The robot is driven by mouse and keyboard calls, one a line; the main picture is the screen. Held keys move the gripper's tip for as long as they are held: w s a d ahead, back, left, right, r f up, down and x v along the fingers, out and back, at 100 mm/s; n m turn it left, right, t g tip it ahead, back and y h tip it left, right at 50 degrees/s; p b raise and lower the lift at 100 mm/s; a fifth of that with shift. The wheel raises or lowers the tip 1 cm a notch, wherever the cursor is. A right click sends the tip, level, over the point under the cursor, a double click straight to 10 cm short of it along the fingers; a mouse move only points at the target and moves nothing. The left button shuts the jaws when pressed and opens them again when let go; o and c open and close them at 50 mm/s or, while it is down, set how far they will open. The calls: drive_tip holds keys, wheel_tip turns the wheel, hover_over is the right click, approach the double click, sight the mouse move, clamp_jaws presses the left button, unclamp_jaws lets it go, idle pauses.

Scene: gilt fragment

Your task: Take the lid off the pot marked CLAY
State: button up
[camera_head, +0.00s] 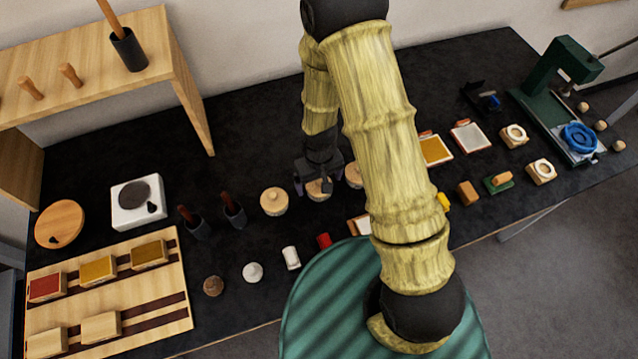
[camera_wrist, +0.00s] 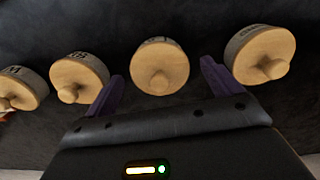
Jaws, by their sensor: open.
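A row of round pots with pale wooden knobbed lids crosses the wrist view. One lidded pot (camera_wrist: 160,68) lies between the spread purple fingers of my gripper (camera_wrist: 162,80); its dark marking is too small and steep to read. A second lidded pot (camera_wrist: 78,78) is left of the fingers, and a third (camera_wrist: 262,52), marked with letters like GES, is right. Another is cut off at the left edge. I cannot tell which reads CLAY. In the head view my gripper (camera_head: 319,180) is open above the middle visible pot (camera_head: 319,190), with lidded pots (camera_head: 274,200) (camera_head: 354,175) on both sides.
Dark cups with brown handles (camera_head: 233,210) stand left of the pots. A white scale (camera_head: 138,203) and a wooden tray of blocks (camera_head: 175,305) are farther left. Small jars (camera_head: 291,258) line the front. A green press (camera_head: 560,75) stands far right. My arm hides part of the table.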

drive_tip(key=c, duration=1.1)
drive_tip(key=shift+o, duration=0.2)
wheel_tip(320, 180, up, 10)
drive_tip(key=shift+b, duration=0.7)
